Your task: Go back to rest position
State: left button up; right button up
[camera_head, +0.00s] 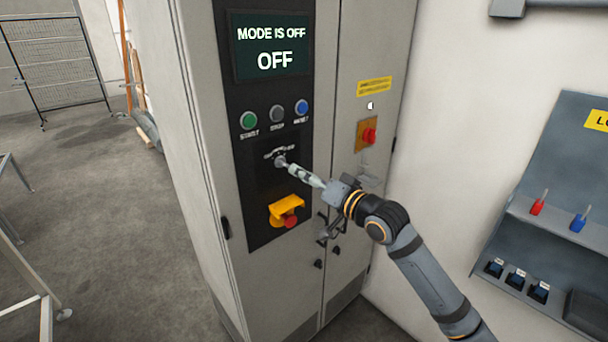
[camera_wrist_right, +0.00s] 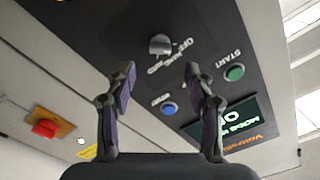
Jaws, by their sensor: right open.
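My right gripper (camera_head: 295,172) reaches in from the lower right toward the cabinet's black control panel (camera_head: 255,190). In the right wrist view its two fingers (camera_wrist_right: 160,85) are spread wide with nothing between them. The grey selector knob (camera_head: 281,161) is just beyond the fingertips; in the right wrist view the knob (camera_wrist_right: 160,44) shows ahead of the fingers with a visible gap. The screen (camera_head: 271,46) reads "MODE IS OFF" and "OFF". My left gripper is out of view.
Green (camera_head: 249,120), grey and blue (camera_head: 302,107) buttons sit above the knob. A yellow-shrouded red stop (camera_head: 288,215) is below, and a red switch (camera_head: 368,135) to the right. A wall rack (camera_head: 560,190) with red and blue items stands at right. Open floor lies at left.

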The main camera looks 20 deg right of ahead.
jog(key=shift+d, duration=0.1)
jog(key=w+d+f+m+g+h, duration=0.1)
jog(key=d+f+h, duration=0.15)
jog(key=f, duration=0.65)
jog(key=w+d+f+g+h, duration=0.1)
jog(key=d+f, duration=0.3)
jog(key=f, duration=0.5)
jog(key=w+d+f+m+g+h, duration=0.15)
jog(key=d+f, duration=0.25)
jog(key=f, duration=0.5)
jog(key=s+d+f+n+g+h, duration=0.15)
jog(key=s+f, duration=0.35)
jog(key=f, duration=0.5)
jog(key=s+d+f+g, duration=0.15)
jog(key=s+f, duration=0.35)
jog(key=f, duration=0.5)
jog(key=s+a+f+n+g, duration=0.3)
jog(key=s+f+g, duration=0.3)
jog(key=s+f, duration=1.45)
jog(key=s+a+f+g, duration=0.1)
jog(key=s+f, duration=0.1)
jog(key=s, duration=0.5)
jog(key=s+a+f+n+g, duration=0.1)
jog(key=s+a+f, duration=0.1)
jog(key=s, duration=0.6)
jog(key=s+a+f+n+g, duration=0.1)
jog(key=s+a+f, duration=0.1)
jog(key=s, duration=0.6)
jog(key=shift+a+f, duration=0.15)
jog(key=shift+f, duration=0.75)
